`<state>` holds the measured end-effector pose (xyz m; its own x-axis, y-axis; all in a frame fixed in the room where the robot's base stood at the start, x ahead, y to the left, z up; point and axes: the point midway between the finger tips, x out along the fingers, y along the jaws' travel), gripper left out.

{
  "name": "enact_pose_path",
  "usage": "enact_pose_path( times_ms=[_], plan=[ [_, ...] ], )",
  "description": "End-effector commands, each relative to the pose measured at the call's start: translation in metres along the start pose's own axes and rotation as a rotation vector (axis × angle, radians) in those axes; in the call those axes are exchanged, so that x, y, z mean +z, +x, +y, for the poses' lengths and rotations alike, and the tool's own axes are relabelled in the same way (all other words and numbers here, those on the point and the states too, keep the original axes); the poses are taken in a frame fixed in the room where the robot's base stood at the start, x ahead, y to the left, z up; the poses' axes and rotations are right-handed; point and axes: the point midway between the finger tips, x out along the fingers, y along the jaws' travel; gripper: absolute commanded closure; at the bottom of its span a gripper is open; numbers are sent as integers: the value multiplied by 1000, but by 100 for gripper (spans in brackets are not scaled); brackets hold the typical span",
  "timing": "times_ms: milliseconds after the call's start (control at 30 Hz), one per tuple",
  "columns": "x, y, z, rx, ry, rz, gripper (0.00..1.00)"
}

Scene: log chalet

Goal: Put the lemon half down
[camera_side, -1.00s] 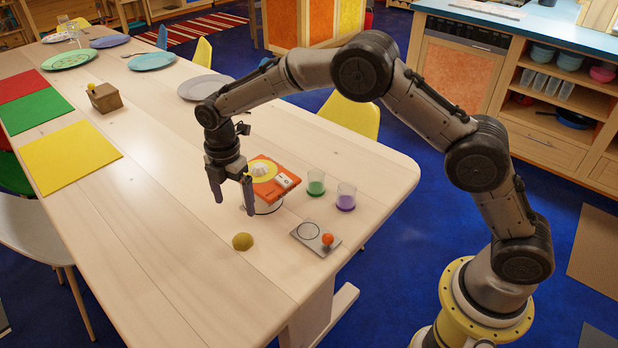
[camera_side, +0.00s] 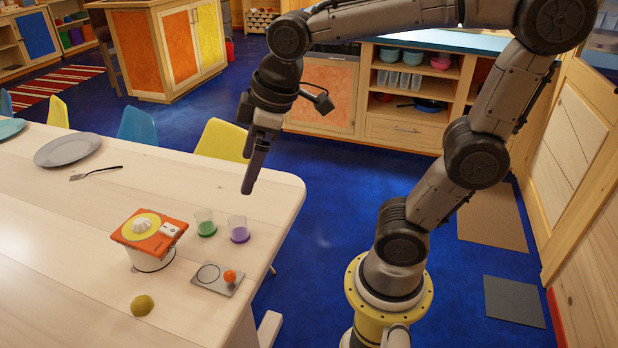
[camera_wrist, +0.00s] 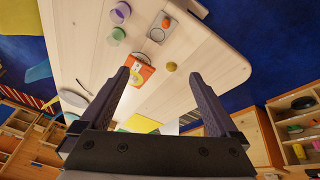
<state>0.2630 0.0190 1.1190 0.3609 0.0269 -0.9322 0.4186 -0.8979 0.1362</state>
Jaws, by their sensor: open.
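The lemon half (camera_side: 142,305) lies on the wooden table near its front edge, dome side up. It also shows in the wrist view (camera_wrist: 171,67), apart from my fingers. My gripper (camera_side: 250,180) is raised well above the table's right end, away from the lemon half. In the wrist view my gripper (camera_wrist: 165,80) has its two fingers spread wide with nothing held between them.
An orange-topped juicer-like device (camera_side: 150,236) stands behind the lemon half. A grey plate (camera_side: 68,150) and fork (camera_side: 96,173) lie farther back.

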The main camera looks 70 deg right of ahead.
Motion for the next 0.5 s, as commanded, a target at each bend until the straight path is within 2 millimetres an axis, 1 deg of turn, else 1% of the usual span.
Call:
enact_pose_path(
  times_ms=[33,100,200,333,400,500],
  plan=[
    [21,-8,-4,16,82,25,4],
    [46,-12,-11,30,192,51,4],
    [73,-13,-18,44,318,82,4],
    [94,-12,-25,53,419,107,4],
    [99,-11,-27,54,445,114,4],
    [101,-10,-28,55,458,115,4]
  ],
)
